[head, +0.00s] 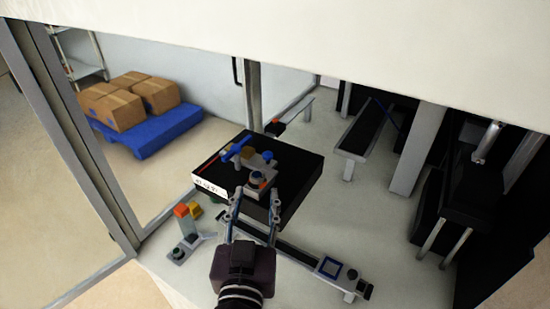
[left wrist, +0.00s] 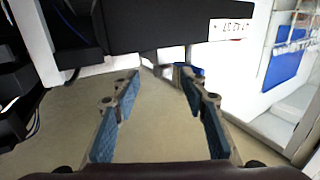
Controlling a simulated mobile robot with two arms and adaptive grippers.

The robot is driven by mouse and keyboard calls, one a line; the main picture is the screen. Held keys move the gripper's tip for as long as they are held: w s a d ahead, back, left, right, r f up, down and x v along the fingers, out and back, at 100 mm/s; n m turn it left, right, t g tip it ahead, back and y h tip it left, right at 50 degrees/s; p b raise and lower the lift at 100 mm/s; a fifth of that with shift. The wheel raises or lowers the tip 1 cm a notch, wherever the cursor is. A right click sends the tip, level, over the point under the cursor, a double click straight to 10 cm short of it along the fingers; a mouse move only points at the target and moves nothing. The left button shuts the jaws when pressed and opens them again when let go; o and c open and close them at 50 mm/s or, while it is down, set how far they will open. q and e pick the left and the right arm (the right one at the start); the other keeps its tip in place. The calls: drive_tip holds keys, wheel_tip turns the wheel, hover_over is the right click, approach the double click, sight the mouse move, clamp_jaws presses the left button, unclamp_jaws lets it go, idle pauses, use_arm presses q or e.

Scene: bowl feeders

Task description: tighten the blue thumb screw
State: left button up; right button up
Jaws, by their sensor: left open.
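A small blue round knob, which looks like the blue thumb screw (head: 267,156), stands on the grey fixture on top of a black box (head: 300,170) in the head view. My left gripper (head: 258,196) is open, its fingers pointing at the front side of the box, nearer to me than the knob and apart from it. In the left wrist view my left gripper (left wrist: 160,76) shows two spread fingers with nothing held between them. A small blue part shows there by the right fingertip; I cannot tell what it is. My right gripper is not in view.
A dark rail (head: 300,255) lies at right front. Dark machinery (head: 480,185) fills the right. Cartons on a blue pallet (head: 165,132) are behind the glass.

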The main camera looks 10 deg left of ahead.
sight(256, 181)
use_arm(q)
drive_tip(key=shift+r, duration=0.35)
drive_tip(key=shift+w+a+r+p, duration=0.35)
drive_tip(key=shift+w+r+p, duration=0.05)
drive_tip(key=shift+w+p, duration=0.3)
drive_tip(key=w+p, duration=0.1)
drive_tip(key=w, duration=0.1)
drive_tip(key=shift+w+a+f, duration=0.1)
drive_tip(key=shift+w, duration=0.2)
drive_tip(key=shift+w+f, duration=0.25)
drive_tip(key=shift+w, duration=0.85)
drive_tip(key=shift+w+a, duration=0.1)
drive_tip(key=shift+w, duration=0.1)
drive_tip(key=c, duration=0.4)
clamp_jaws()
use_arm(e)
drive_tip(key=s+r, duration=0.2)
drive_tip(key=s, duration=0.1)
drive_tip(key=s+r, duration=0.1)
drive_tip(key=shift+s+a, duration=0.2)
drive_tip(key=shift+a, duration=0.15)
